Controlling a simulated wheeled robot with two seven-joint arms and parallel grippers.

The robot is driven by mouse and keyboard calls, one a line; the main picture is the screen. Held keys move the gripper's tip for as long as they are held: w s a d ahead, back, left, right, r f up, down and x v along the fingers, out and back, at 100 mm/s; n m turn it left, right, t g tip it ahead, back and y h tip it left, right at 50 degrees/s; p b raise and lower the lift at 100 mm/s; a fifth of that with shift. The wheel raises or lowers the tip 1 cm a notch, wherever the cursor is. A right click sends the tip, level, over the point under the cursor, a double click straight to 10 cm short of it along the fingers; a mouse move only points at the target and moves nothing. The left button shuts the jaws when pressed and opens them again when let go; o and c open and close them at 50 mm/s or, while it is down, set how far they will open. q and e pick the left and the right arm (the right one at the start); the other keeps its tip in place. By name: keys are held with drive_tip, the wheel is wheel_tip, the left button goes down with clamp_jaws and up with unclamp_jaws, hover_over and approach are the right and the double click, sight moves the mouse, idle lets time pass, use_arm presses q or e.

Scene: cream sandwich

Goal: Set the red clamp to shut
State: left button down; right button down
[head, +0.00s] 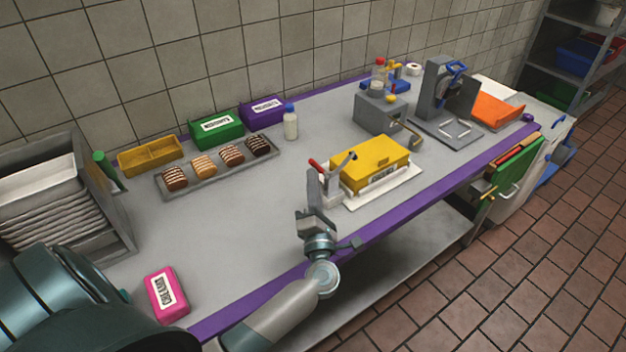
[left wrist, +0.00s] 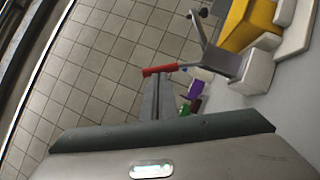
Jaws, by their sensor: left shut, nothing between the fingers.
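The red clamp (head: 316,165) stands at the left end of a yellow block (head: 376,160) on a white base (head: 385,190). It has a grey body and a red handle, which also shows in the left wrist view (left wrist: 160,70). Its grey bar reaches up to a dark tip (left wrist: 203,13), which looks raised off the block. My left gripper (head: 312,188) is shut and empty. In the left wrist view its fingertips (left wrist: 156,80) are right at the red handle; I cannot tell whether they touch it. My right gripper is not in view.
A tray (head: 207,181) of several cream cakes lies behind, with yellow, green and purple bins and a bottle (head: 291,124). A grey machine (head: 446,105) stands to the right. A pink box (head: 166,294) lies at the front left. The left middle of the counter is clear.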

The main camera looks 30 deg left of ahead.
use_arm(q)
drive_tip(key=w+r+p, duration=0.1)
drive_tip(key=r+p, duration=0.1)
drive_tip(key=p, duration=0.1)
drive_tip(key=shift+w+d+r+m, duration=0.1)
drive_tip(key=shift+w+d+m, duration=0.3)
drive_tip(key=shift+w+d+r+p, duration=0.15)
drive_tip(key=shift+w+r+p, duration=0.05)
drive_tip(key=shift+w, duration=0.2)
drive_tip(key=shift+w+d+r+p, duration=0.15)
drive_tip(key=shift+w, duration=0.2)
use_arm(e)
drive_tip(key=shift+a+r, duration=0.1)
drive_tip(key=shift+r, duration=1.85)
use_arm(q)
drive_tip(key=shift+d, duration=0.1)
